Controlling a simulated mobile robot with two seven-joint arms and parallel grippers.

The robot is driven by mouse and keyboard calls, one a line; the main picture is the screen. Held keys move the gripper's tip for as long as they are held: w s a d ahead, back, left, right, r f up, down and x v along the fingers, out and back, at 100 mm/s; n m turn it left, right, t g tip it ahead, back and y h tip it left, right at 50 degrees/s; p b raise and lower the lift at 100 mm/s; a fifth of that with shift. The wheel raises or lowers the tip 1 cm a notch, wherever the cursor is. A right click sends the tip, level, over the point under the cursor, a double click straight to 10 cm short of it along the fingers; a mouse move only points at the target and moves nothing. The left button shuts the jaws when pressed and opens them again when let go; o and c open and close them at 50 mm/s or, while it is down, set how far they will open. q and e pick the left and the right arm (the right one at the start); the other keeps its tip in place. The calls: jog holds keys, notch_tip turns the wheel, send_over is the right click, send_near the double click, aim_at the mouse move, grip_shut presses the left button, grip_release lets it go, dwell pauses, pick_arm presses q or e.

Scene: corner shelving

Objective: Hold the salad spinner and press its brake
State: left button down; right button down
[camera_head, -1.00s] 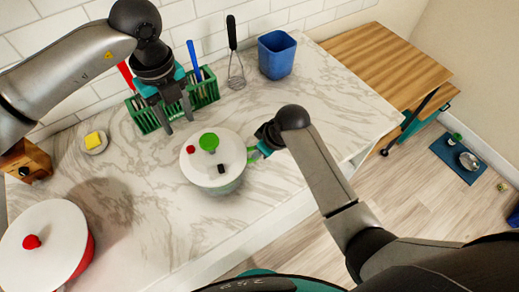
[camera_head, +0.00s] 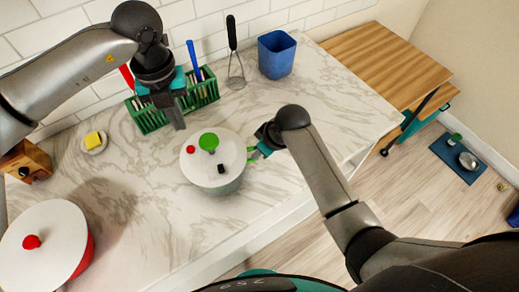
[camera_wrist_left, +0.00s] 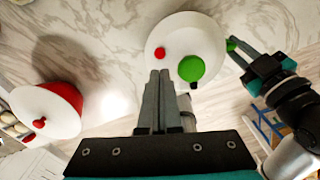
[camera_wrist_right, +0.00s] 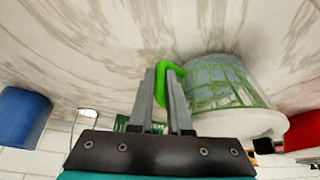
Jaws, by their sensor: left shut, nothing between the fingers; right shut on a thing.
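The salad spinner (camera_head: 227,178) stands on the marble counter, with a white lid, a large green knob (camera_head: 208,141), a small red button (camera_head: 190,149) and a small black part (camera_head: 221,168). Which one is the brake is not labelled. My right gripper (camera_head: 256,154) is shut on the green side handle, seen as a loop in the right wrist view (camera_wrist_right: 164,66). My left gripper (camera_head: 180,127) is shut and empty, above and behind the lid, apart from it. In the left wrist view its fingertips (camera_wrist_left: 160,74) appear just below the red button (camera_wrist_left: 160,53).
A green rack (camera_head: 150,119) with utensils stands behind the spinner. A whisk (camera_head: 236,70) and a blue bin (camera_head: 277,56) are at the wall. A red pot with a white lid (camera_head: 52,225) is at the front left. A yellow block sits on a small dish (camera_head: 104,147).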

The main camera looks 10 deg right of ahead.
aim_at(190, 149)
pick_arm(q)
jog(key=shift+f+m, duration=0.5)
jog(key=shift+f, duration=1.25)
jog(key=shift+f+m, duration=0.5)
jog(key=shift+f, duration=1.2)
jog(key=shift+f, duration=1.05)
jog(key=shift+r, duration=3.6)
